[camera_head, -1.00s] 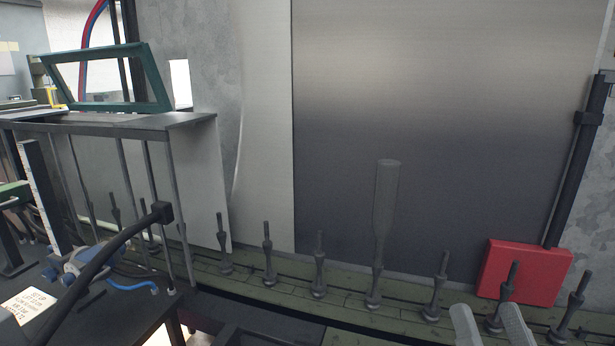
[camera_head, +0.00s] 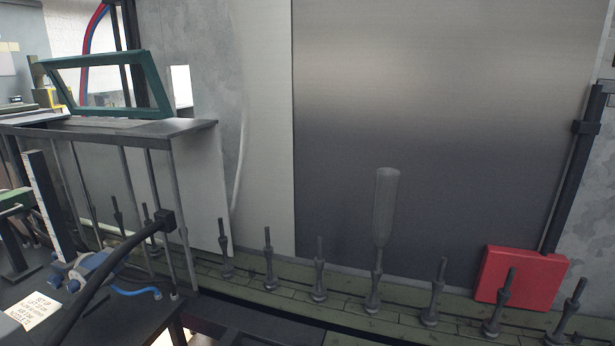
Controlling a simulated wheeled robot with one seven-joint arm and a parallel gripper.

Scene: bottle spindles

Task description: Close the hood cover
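A dark green rectangular frame (camera_head: 158,86) stands tilted up at the upper left, and its middle is see-through. It looks like the hood cover, but I cannot be sure. Its lower edge is at the dark flat top (camera_head: 190,127) of a stand with thin metal legs. My gripper is not in view, so its fingers and anything in them are hidden.
A row of upright spindles (camera_head: 319,284) runs along the green conveyor (camera_head: 345,307); one bears a translucent bottle (camera_head: 387,205). A red box (camera_head: 522,278) stands at the right by a black post (camera_head: 572,170).

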